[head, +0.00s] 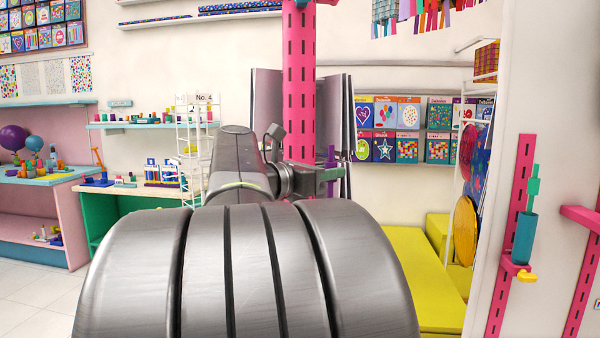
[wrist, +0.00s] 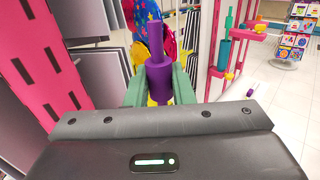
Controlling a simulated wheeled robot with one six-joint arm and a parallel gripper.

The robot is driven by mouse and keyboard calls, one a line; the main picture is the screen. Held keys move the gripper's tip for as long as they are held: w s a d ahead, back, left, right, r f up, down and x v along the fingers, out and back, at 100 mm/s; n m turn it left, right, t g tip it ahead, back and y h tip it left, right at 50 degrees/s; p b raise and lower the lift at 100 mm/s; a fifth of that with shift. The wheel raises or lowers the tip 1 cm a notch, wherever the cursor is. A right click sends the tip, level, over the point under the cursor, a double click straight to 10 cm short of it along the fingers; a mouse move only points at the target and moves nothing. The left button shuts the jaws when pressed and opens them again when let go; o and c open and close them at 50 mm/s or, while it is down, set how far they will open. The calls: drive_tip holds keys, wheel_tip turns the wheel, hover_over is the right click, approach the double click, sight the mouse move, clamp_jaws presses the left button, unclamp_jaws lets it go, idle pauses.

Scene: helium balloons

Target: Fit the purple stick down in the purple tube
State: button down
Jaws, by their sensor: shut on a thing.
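The purple stick (wrist: 158,75) stands upright in the wrist view, with a thin upper part and a wider body below. My gripper (wrist: 159,88) is shut on the wider body, one grey-green finger on each side. The stick's lower end is hidden behind my wrist housing. In the head view the purple stick (head: 331,158) rises just above my gripper (head: 329,174), in front of the display boards and right of a pink slotted post.
A pink slotted rail at the right holds a teal tube (head: 524,238) with a teal stick standing in it and a yellow knob (head: 527,276) below. A yellow bench (head: 425,285) lies behind my arm. The pink slotted post (head: 300,85) is close to my gripper. Shelves stand left.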

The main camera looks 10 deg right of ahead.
drive_tip(key=shift+f+b, duration=0.65)
drive_tip(key=shift+f, duration=0.15)
drive_tip(key=c, duration=1.2)
unclamp_jaws()
drive_tip(key=shift+o, duration=0.2)
drive_tip(key=shift+a, duration=0.1)
drive_tip(key=b+v, duration=0.2)
drive_tip(key=v, duration=0.5)
drive_tip(key=shift+s+a, duration=0.3)
drive_tip(key=shift+w+d+r, duration=0.1)
drive_tip(key=shift+r, duration=0.05)
drive_tip(key=shift+p+x, duration=1.05)
drive_tip(key=shift+x, duration=2.85)
